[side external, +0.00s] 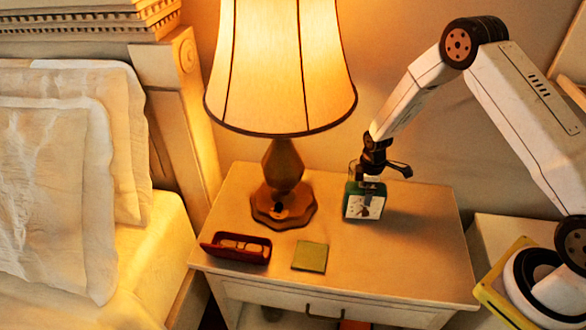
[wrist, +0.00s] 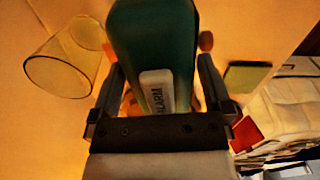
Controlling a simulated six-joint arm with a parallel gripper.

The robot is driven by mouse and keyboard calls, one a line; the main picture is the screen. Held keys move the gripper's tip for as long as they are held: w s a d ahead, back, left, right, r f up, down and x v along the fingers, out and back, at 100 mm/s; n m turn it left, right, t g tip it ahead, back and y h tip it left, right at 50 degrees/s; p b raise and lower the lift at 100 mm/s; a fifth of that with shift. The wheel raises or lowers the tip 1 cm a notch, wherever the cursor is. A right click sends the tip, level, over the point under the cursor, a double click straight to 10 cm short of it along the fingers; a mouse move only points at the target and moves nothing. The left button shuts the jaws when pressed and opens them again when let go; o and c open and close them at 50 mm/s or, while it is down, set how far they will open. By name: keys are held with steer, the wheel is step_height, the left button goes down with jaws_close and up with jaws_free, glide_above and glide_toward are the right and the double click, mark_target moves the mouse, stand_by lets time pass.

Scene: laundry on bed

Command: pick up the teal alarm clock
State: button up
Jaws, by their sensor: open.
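The teal alarm clock (side external: 364,202) stands upright on the nightstand, to the right of the lamp, with its white face toward the side camera. In the wrist view the clock's teal top (wrist: 152,35) and a white ALARM button fill the space between my fingers. My gripper (side external: 374,172) points down at the clock's top from above. It is open, with one finger on each side of the clock in the wrist view (wrist: 160,85). I cannot tell whether either finger touches it.
A lit lamp (side external: 284,170) stands left of the clock. A clear glass (wrist: 62,75) is close beside it. A green notepad (side external: 310,257) and an open red glasses case (side external: 236,247) lie near the front edge. The nightstand (side external: 425,245) is clear at right.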

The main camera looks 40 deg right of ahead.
jaws_close()
steer(key=shift+r, duration=0.15)
steer(key=shift+w+r, duration=0.1)
steer(key=shift+r, duration=0.75)
steer(key=s+a+r, duration=0.2)
steer(key=s+r, duration=0.9)
steer(key=s, duration=0.3)
stand_by(0.4)
